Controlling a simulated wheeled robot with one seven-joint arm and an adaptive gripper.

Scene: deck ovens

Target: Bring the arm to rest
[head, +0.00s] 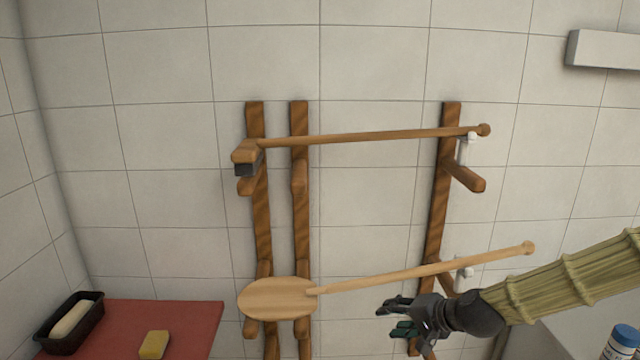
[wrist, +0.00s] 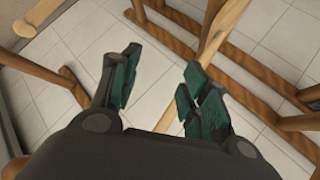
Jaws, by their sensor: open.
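My gripper (head: 398,318) is at the lower right of the head view, at the end of my arm in a straw-coloured ribbed sleeve. Its fingers point left, in front of the wooden rack and close to the long handle of a round wooden peel (head: 275,298). In the wrist view my gripper (wrist: 155,85) has its two green-padded fingers apart with nothing held between them. A wooden handle (wrist: 212,40) passes just beyond the right finger in that view. I cannot tell whether the finger touches it.
The wooden rack (head: 437,210) stands against a tiled wall. A second long-handled tool (head: 380,136) lies across its upper pegs. A red surface (head: 190,318) at lower left holds a yellow sponge (head: 154,344) and a black tray (head: 95,310). A blue-capped container (head: 621,343) is at lower right.

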